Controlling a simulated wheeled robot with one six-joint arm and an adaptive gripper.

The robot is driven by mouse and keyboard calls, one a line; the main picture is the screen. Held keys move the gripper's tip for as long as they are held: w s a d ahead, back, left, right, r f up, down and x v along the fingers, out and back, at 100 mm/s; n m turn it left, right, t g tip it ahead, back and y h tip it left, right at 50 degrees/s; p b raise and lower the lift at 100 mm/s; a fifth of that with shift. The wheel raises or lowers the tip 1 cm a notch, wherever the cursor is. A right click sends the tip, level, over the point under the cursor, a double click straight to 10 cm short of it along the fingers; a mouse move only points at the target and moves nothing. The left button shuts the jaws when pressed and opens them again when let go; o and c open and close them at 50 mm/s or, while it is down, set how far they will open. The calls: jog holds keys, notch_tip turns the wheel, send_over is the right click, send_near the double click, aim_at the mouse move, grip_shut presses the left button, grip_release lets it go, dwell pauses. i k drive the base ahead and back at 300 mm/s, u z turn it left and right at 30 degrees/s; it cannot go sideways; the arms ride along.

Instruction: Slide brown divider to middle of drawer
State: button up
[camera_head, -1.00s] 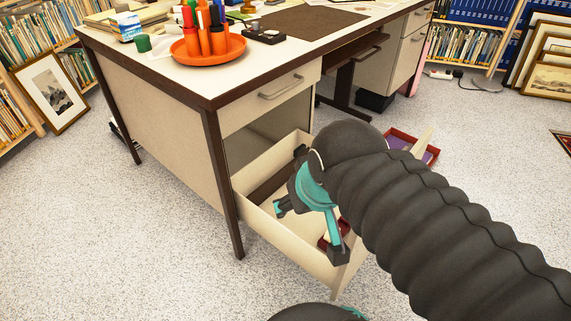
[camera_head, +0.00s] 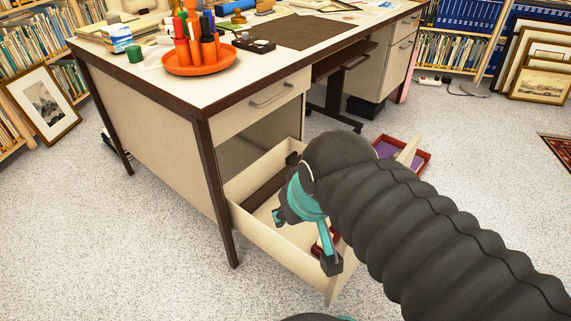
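The lower desk drawer (camera_head: 275,241) is pulled open, a cream box with high walls. The brown divider (camera_head: 262,193) lies across it toward the desk end; its right part is hidden behind my gripper. My gripper (camera_head: 305,238), teal and black, hangs over the drawer with its fingers spread wide. One finger is near the divider's side and the other is over the front part of the drawer. I see nothing held. Whether a finger touches the divider cannot be told. A dark red item (camera_head: 326,242) in the drawer is partly hidden by the gripper.
The desk (camera_head: 160,75) stands behind the drawer, with an orange tray (camera_head: 205,66) of pens on top. A red tray (camera_head: 421,169) with purple inside sits on the floor behind my arm. The speckled floor left of the desk and in front is clear.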

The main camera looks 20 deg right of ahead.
aim_at(261, 196)
jog(key=z, duration=0.55)
jog(key=k, duration=1.25)
jog(key=u, duration=0.05)
jog(key=i, duration=0.5)
jog(key=u, duration=0.65)
jog(key=i, duration=1.6)
jog(key=z, duration=0.15)
